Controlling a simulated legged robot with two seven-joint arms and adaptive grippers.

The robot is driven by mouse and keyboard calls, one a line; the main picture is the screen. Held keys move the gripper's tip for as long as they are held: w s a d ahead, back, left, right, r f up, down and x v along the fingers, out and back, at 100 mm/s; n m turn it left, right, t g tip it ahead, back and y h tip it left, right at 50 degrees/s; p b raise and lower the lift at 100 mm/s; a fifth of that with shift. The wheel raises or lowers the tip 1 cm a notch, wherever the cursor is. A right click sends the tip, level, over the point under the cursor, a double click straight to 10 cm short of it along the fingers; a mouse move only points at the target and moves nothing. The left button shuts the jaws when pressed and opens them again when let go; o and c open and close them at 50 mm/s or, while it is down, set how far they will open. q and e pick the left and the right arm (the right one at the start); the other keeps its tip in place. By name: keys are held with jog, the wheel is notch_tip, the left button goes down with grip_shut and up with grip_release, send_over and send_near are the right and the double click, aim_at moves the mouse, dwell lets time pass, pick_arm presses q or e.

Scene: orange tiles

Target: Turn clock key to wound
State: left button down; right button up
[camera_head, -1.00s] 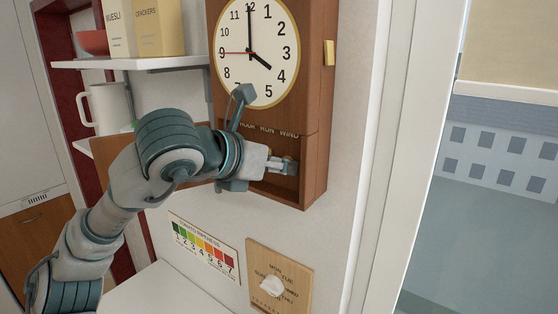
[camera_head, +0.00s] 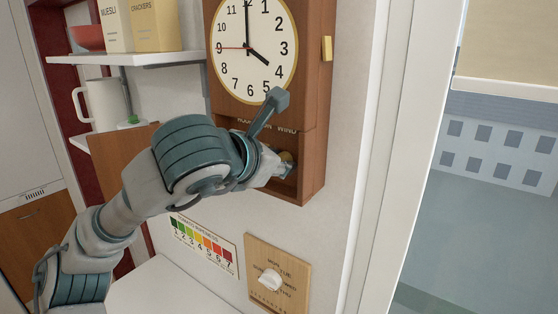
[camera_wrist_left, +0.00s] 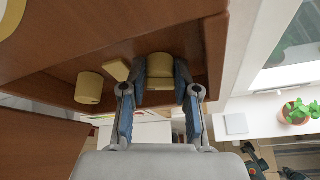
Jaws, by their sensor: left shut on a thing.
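The wooden wall clock (camera_head: 312,100) has a white dial (camera_head: 251,50) with dark hands and a red hand. Below the dial is an open recess with lettering above it, partly covered by my arm; "WIND" is readable. My left gripper (camera_head: 284,169) reaches into this recess. In the left wrist view its two fingers (camera_wrist_left: 160,92) are closed on the sides of a brass piece, which I take to be the clock key (camera_wrist_left: 160,68). A second brass cylinder (camera_wrist_left: 88,88) and a small brass block (camera_wrist_left: 117,70) sit left of it, apart from the fingers. My right gripper is not in view.
A shelf (camera_head: 150,59) with boxes and a white jug (camera_head: 104,104) are to the left. A window is at the right; a potted plant (camera_wrist_left: 297,112) shows in the wrist view.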

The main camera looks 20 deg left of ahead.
pick_arm(q)
jog(key=shift+r, duration=0.15)
jog(key=c, duration=1.2)
grip_release()
jog(key=shift+s, duration=0.1)
jog(key=shift+o, duration=0.2)
jog(key=shift+s+a, duration=0.1)
jog(key=shift+s, duration=0.1)
jog(key=v, duration=1.2)
